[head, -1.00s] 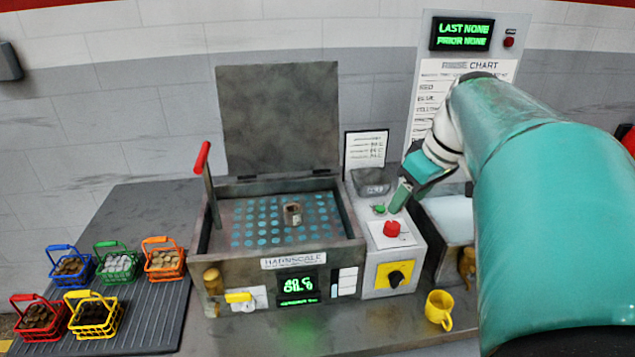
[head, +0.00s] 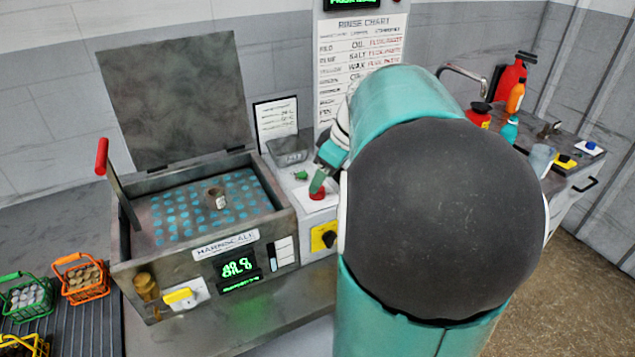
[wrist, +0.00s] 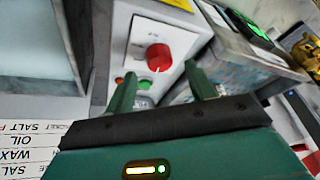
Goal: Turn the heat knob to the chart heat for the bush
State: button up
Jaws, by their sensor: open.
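A red knob (head: 317,193) sits on a white plate on the grey control box beside the furnace. It shows clearly in the wrist view (wrist: 158,57), just beyond and between my fingertips, apart from them. My gripper (wrist: 160,74) is open and empty. A black knob on a yellow plate (head: 323,237) is on the box's front, partly hidden by my arm. The small metal bush (head: 216,198) stands on the perforated furnace floor. A small white chart card (head: 276,127) stands behind; its text is unreadable.
The furnace (head: 190,258) has its lid open, a red-handled lever at left and a green display reading roughly 81.9. A rinse chart (head: 350,50) hangs on the wall. Coloured baskets (head: 82,280) stand at left. A sink bench (head: 560,150) with bottles is at right.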

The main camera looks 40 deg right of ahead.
jog(key=shift+x, duration=1.7)
jog(key=shift+w+r, duration=0.1)
jog(key=c, duration=1)
jog(key=shift+o, duration=0.2)
jog(key=shift+m, duration=0.3)
jog(key=m+h, duration=0.2)
jog(key=m, duration=0.2)
jog(key=shift+a, duration=0.15)
jog(key=m+h, duration=0.1)
jog(key=m, duration=0.2)
jog(key=m+h, duration=0.1)
jog(key=m, duration=0.1)
jog(key=shift+m, duration=0.4)
jog(key=m, duration=0.2)
jog(key=m+g+h, duration=0.1)
jog(key=m, duration=0.1)
jog(key=shift+a+m+h, duration=0.1)
jog(key=shift+m+h, duration=0.2)
jog(key=m+g, duration=0.1)
jog(key=m, duration=0.3)
jog(key=shift+m+g+h, duration=0.4)
